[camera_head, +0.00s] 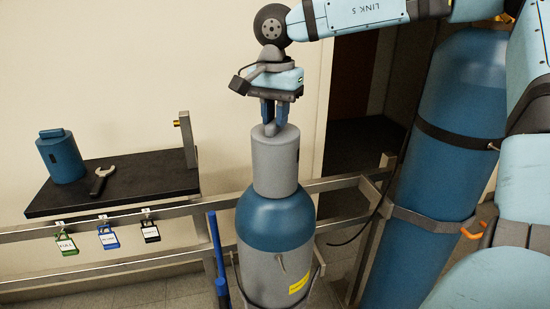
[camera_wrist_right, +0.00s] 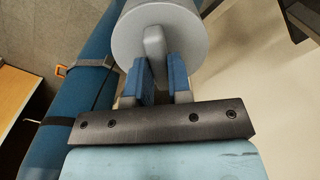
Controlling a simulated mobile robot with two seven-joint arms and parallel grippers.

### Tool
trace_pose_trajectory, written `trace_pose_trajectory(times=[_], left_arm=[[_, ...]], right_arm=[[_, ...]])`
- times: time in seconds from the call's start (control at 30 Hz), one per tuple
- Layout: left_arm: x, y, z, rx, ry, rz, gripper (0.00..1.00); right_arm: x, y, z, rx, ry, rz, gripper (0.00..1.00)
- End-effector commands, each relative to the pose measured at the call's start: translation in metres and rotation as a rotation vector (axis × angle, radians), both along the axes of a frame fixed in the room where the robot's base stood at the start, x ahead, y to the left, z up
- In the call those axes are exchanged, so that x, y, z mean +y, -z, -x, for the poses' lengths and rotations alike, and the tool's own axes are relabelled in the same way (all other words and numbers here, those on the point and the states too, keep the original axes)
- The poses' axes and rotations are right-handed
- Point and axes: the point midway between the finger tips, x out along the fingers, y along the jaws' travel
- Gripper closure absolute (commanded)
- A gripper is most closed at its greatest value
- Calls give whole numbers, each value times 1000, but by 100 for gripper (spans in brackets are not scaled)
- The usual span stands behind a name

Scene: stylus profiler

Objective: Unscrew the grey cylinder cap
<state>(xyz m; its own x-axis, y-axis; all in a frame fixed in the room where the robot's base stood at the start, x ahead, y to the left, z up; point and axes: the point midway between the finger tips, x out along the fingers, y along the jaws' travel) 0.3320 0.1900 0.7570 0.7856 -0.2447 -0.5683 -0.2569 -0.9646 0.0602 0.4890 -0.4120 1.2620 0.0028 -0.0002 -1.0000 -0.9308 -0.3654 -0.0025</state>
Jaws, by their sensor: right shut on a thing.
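The grey cylinder cap (camera_head: 275,165) sits upright on top of the blue-shouldered grey gas cylinder (camera_head: 275,225). My right gripper (camera_head: 273,122) comes down from above and is shut on the small raised grip at the cap's top. In the right wrist view, the blue finger pads (camera_wrist_right: 161,82) stand on either side of that grey grip, and the round top of the cap (camera_wrist_right: 184,45) shows behind it. The cap meets the cylinder's shoulder with no visible gap. My left gripper is not in view.
A black shelf (camera_head: 125,188) at left holds a blue cap (camera_head: 60,158) and a wrench (camera_head: 100,180). Several tagged padlocks (camera_head: 107,236) hang from the metal rail (camera_head: 25,235). A strapped blue cylinder (camera_head: 445,150) stands at right. A blue hand-truck handle (camera_head: 217,250) stands close by.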

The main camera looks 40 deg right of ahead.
Motion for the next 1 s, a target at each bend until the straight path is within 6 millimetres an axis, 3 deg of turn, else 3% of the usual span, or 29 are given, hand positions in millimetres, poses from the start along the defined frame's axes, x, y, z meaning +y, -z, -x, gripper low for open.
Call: trace_pose_trajectory(times=[0.5,0.77,0.8,0.9,0.93,1.0], left_arm=[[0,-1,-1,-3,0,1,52],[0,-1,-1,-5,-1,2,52],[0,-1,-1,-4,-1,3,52],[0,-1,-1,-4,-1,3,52],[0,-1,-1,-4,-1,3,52],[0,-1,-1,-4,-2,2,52]], right_arm=[[0,4,1,6,-850,0,100],[0,6,2,9,-927,-1,100],[0,6,2,10,-926,-2,79],[0,5,2,8,-925,-2,56],[0,5,2,8,-925,-1,52],[0,4,1,7,-924,0,52]])
